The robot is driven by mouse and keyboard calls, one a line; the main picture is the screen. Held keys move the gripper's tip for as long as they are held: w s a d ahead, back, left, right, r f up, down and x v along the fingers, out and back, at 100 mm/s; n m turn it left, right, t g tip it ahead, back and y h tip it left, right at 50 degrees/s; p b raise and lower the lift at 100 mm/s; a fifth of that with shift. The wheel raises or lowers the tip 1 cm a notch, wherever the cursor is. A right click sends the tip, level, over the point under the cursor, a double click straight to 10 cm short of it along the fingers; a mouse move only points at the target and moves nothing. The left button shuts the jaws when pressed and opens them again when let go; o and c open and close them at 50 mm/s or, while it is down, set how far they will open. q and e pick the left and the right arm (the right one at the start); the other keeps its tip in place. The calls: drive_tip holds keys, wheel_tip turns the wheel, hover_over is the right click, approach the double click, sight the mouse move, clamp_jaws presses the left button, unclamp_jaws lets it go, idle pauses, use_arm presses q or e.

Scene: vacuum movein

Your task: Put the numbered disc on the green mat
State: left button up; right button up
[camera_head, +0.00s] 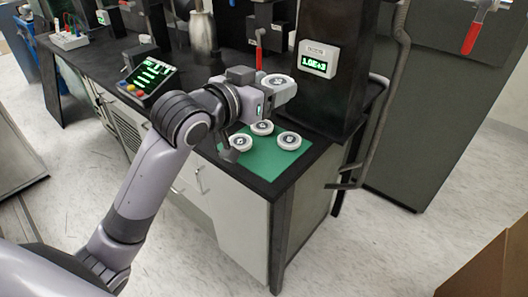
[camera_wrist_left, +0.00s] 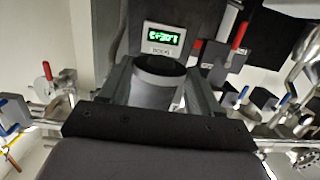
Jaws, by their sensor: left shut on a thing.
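The green mat (camera_head: 268,172) lies on the corner of the black bench. Three white numbered discs with dark centres rest on it: one at the back (camera_head: 262,128), one at the right (camera_head: 289,141) and one at the left (camera_head: 241,142). My left gripper (camera_head: 280,87) is above the mat and shut on another disc (camera_head: 272,79), held apart from the mat. In the left wrist view this disc (camera_wrist_left: 155,82) shows as a grey round body between the fingers. I cannot read its number. My right gripper is in neither view.
A dark machine with a green-lit display (camera_head: 313,66) stands behind the mat, with a bent pipe at its right. A control box (camera_head: 150,75) with lit lines sits further left on the bench (camera_head: 85,60). Bare green shows at the mat's front.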

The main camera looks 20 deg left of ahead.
sight(269, 167)
use_arm(q)
drive_tip(key=shift+w+r, duration=0.2)
drive_tip(key=shift+r, duration=0.2)
wheel_tip(269, 167, down, 19)
drive_tip(key=b, duration=0.3)
drive_tip(key=shift+f+b, duration=0.2)
drive_tip(key=shift+b, duration=0.1)
drive_tip(key=shift+f, duration=0.1)
drive_tip(key=shift+f, duration=0.15)
